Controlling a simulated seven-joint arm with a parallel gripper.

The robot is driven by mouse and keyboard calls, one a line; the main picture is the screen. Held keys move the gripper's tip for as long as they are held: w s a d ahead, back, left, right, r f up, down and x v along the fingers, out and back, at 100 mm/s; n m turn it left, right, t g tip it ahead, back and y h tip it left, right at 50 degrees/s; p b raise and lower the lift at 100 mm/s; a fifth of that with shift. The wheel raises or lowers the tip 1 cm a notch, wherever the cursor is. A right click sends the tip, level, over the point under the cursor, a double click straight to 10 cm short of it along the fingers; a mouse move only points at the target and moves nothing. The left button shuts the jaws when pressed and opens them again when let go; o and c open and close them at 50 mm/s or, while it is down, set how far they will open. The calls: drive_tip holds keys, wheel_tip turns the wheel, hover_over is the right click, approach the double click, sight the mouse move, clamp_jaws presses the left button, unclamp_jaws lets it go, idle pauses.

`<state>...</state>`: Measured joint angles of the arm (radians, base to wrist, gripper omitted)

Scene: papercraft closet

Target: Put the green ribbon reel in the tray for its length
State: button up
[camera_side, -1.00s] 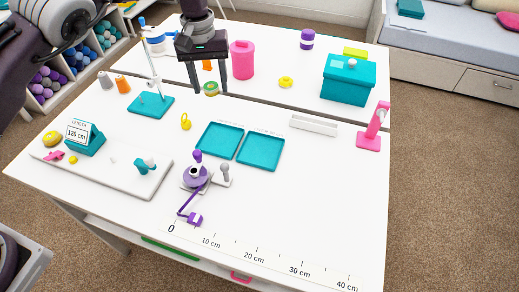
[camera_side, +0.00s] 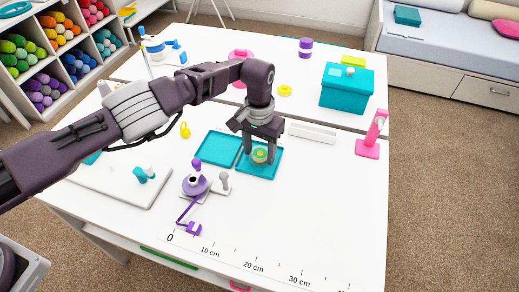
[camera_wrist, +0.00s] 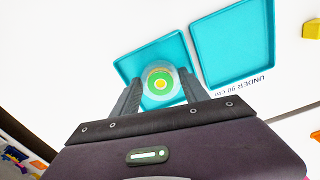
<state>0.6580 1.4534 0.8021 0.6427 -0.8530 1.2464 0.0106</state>
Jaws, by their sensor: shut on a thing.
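My gripper (camera_side: 260,160) is shut on the green ribbon reel (camera_side: 260,154), low over the right teal tray (camera_side: 257,173). I cannot tell whether the reel touches the tray floor. In the wrist view the reel (camera_wrist: 160,82) sits between my two fingertips, round, green with a yellow-orange centre and a pale rim, with the tray (camera_wrist: 134,66) behind it. The left teal tray (camera_side: 214,149) is empty; in the wrist view it is the right-hand one (camera_wrist: 235,42), with an upside-down "UNDER 90" label beside it. The other tray's label is not readable.
A purple winder (camera_side: 196,184) stands on the table in front of the trays. A white bar (camera_side: 312,132) lies behind them, and a pink stand (camera_side: 371,138) and teal box (camera_side: 346,88) are to the right. The table is clear right of the trays.

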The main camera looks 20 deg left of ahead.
drive_tip(key=shift+f, duration=0.1)
drive_tip(key=o, duration=1.1)
drive_tip(key=shift+c, duration=0.2)
wheel_tip(320, 180, up, 12)
drive_tip(key=shift+r, duration=0.2)
